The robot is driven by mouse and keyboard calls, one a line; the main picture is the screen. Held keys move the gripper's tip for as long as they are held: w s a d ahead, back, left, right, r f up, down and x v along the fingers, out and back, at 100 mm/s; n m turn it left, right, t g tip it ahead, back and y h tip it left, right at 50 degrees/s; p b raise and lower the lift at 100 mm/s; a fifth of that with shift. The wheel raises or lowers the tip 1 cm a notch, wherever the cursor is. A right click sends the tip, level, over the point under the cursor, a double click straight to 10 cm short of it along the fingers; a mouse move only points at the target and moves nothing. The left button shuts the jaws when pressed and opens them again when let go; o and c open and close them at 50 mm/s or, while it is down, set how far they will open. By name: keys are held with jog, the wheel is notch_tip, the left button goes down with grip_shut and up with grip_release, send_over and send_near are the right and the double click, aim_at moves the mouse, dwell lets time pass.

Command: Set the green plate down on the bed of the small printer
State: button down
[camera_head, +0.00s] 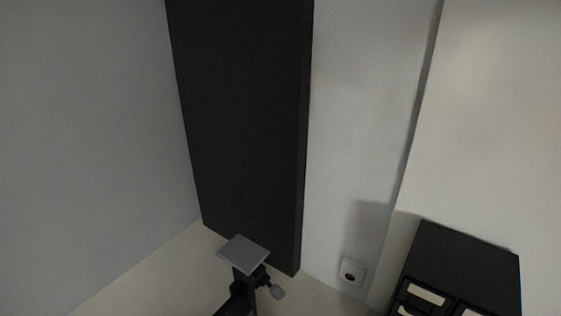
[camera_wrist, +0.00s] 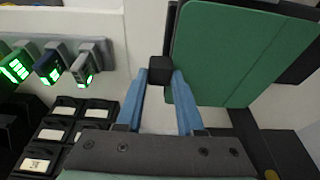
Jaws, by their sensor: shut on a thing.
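In the wrist view my gripper (camera_wrist: 161,74) has two blue fingers closed about a small black block (camera_wrist: 160,69). The green plate (camera_wrist: 235,52) is a flat, tilted panel right beside this block, at the upper right. The block looks joined to the plate's edge, so I take it as the plate's grip. The plate hides much of what lies behind it. I cannot pick out the small printer or its bed for certain in either view. My gripper and the green plate do not show in the head view.
In the wrist view, devices with lit green screens (camera_wrist: 50,68) stand at the left, above black drawers (camera_wrist: 62,133) with pale labels. The head view shows a tall dark panel (camera_head: 242,120), a grey square top on a black stand (camera_head: 243,254), a wall socket (camera_head: 352,271) and a black drawer cabinet (camera_head: 462,258).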

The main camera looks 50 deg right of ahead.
jog(key=shift+f+b, duration=0.45)
jog(key=shift+f, duration=0.25)
jog(key=shift+c, duration=2.2)
grip_release()
jog(key=shift+r+p, duration=1.65)
jog(key=shift+p, duration=0.15)
jog(key=b+v, duration=0.2)
jog(key=v, duration=1.1)
jog(key=shift+f, duration=0.1)
